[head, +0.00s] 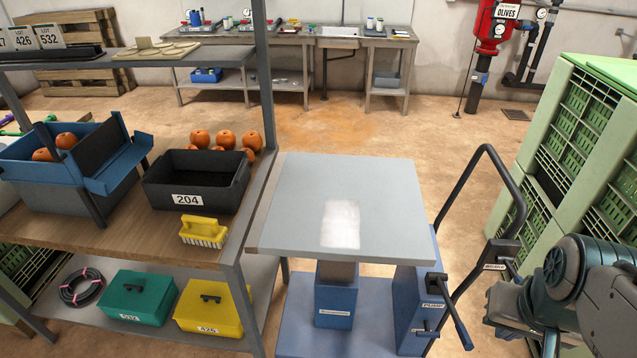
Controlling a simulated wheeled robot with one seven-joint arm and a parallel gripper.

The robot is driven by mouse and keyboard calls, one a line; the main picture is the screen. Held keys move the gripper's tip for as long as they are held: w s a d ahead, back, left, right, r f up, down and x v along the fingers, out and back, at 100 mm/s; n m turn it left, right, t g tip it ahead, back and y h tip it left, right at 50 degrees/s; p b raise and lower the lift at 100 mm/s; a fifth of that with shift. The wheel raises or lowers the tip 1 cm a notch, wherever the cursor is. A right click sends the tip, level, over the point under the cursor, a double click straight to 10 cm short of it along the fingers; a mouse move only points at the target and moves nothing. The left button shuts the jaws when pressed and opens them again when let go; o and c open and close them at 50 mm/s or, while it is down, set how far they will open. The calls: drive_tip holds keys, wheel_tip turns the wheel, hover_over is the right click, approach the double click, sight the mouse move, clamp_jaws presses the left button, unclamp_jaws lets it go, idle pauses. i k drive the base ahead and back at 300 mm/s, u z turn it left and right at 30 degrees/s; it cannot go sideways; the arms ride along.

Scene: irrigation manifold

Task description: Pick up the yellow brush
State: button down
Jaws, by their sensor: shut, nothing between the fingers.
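The yellow brush (204,229) lies on the wooden middle shelf (130,232) at the left, near the shelf's front right corner. Its yellow handle is on top and its pale bristles point down. It is just in front of the black bin (200,183) labelled 204. Nothing covers it. Part of my arm shows at the lower right, far to the right of the brush. The fingers of my gripper cannot be made out in this view.
A blue bin (62,185) and several orange fruits (225,139) share the shelf. A shelf post stands just right of the brush. A grey-topped lift cart (290,205) stands right of the shelf. Green crates (575,130) stand at the right. Open floor lies behind the cart.

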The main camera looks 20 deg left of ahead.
sight(199, 231)
drive_tip(key=u, duration=2)
